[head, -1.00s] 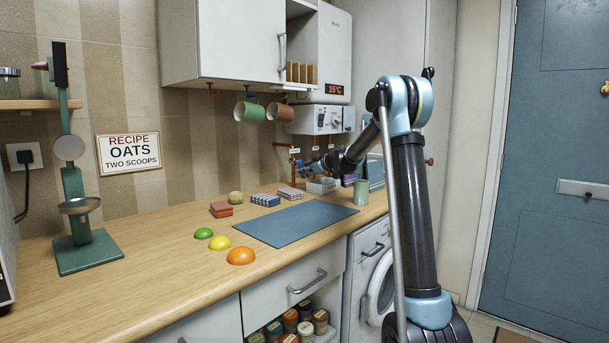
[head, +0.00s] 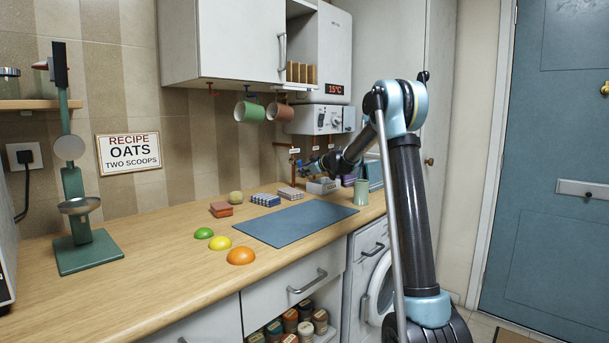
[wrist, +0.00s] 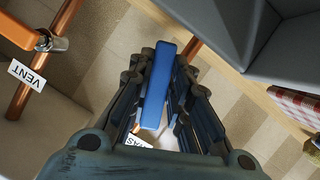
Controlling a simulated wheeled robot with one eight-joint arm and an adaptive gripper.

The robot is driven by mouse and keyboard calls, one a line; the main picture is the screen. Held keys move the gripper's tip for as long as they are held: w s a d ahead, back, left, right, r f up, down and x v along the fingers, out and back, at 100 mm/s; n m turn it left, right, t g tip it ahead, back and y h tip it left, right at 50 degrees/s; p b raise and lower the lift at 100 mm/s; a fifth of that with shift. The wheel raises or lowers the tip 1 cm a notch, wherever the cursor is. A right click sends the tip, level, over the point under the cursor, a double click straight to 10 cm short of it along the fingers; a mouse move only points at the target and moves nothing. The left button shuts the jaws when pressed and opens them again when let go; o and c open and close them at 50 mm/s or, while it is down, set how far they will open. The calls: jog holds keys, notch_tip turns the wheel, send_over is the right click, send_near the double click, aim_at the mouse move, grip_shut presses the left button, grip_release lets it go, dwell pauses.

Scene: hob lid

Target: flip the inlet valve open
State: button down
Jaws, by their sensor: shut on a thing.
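A blue lever (wrist: 157,88) stands between the fingers of my gripper (wrist: 166,80) in the wrist view. The gripper is shut on it, with a dark blue finger on each side. A copper pipe shows behind the lever. A white label (wrist: 139,142) below it is partly covered by the fingers; only the letters "AS" read. Another valve with an orange lever (wrist: 16,30) sits on a copper pipe at the left, beside a label reading VENT (wrist: 27,76). In the head view my gripper (head: 308,169) is small, at the pipes by the wall; the blue lever is hard to make out there.
A white basket (head: 322,186) and a green cup (head: 361,192) stand near my gripper on the counter. The boiler (head: 325,60) hangs above, and mugs (head: 249,112) hang from the cupboard. A blue mat (head: 295,223) lies bare in front.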

jog(key=shift+s+a+f+m+g+y, duration=0.1)
jog(key=shift+s+a+m+g+y, duration=0.2)
jog(key=shift+m, duration=0.5)
jog(key=shift+d, duration=0.1)
jog(key=c, duration=1.5)
grip_release()
jog(key=shift+s, duration=0.1)
jog(key=v, duration=1.1)
jog(key=shift+s+d, duration=0.15)
jog(key=shift+d, duration=0.15)
